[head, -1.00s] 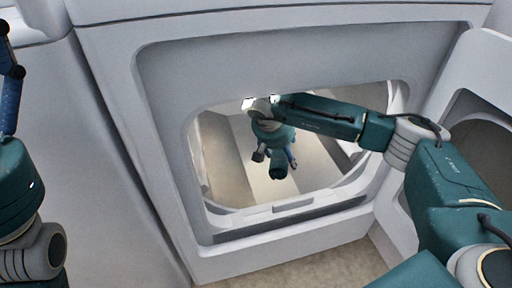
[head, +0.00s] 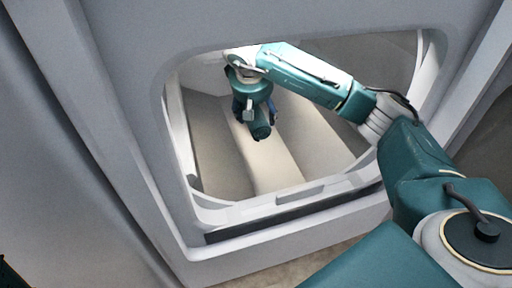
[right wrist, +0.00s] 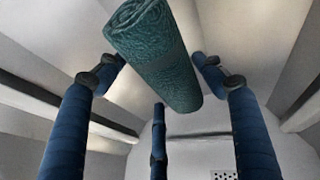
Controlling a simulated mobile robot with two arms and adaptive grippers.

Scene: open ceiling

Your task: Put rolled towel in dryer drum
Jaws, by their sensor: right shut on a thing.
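The rolled towel (right wrist: 152,52) is a dark teal, textured roll in the right wrist view, lying at a slant between blue fingers. My right gripper (head: 256,112) is inside the dryer drum (head: 212,150), with its arm reaching in through the open front. It is shut on the rolled towel, and its fingers (right wrist: 158,75) flank the roll in the right wrist view. In the head view the towel is hard to tell from my teal wrist. The drum has pale walls with broad ribs. My left gripper is out of view.
The dryer's rounded opening rim (head: 290,205) surrounds my right arm. The open door (head: 485,125) stands at the right, beside my forearm. A perforated panel (right wrist: 222,175) shows inside the drum. There is free room below the gripper.

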